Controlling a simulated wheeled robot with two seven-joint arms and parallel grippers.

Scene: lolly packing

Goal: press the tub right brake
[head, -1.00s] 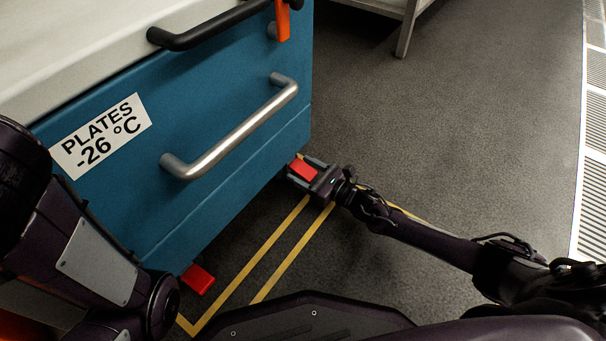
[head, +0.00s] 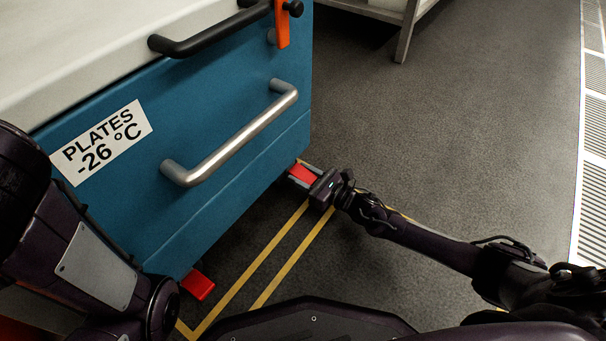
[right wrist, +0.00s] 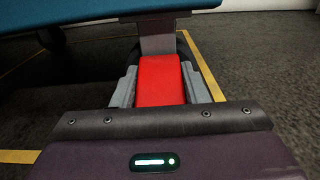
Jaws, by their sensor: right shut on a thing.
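The blue tub (head: 225,130) stands at the left in the head view, with a label reading PLATES -26 °C. Its right brake is a red pedal (head: 303,174) at the tub's lower right corner. My right gripper (head: 304,175) is at that pedal, with its fingers on both sides of it. In the right wrist view the red pedal (right wrist: 160,82) lies between the two grey fingers, and the gripper is shut on it. The red left brake pedal (head: 198,284) shows at the tub's lower left corner. My left arm is at the left edge; its gripper is out of sight.
The tub has a silver handle (head: 230,140), a black handle (head: 210,32) and an orange latch (head: 282,22). Yellow lines (head: 266,262) mark the dark floor. A grey table leg (head: 407,32) stands at the back. The floor to the right is clear.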

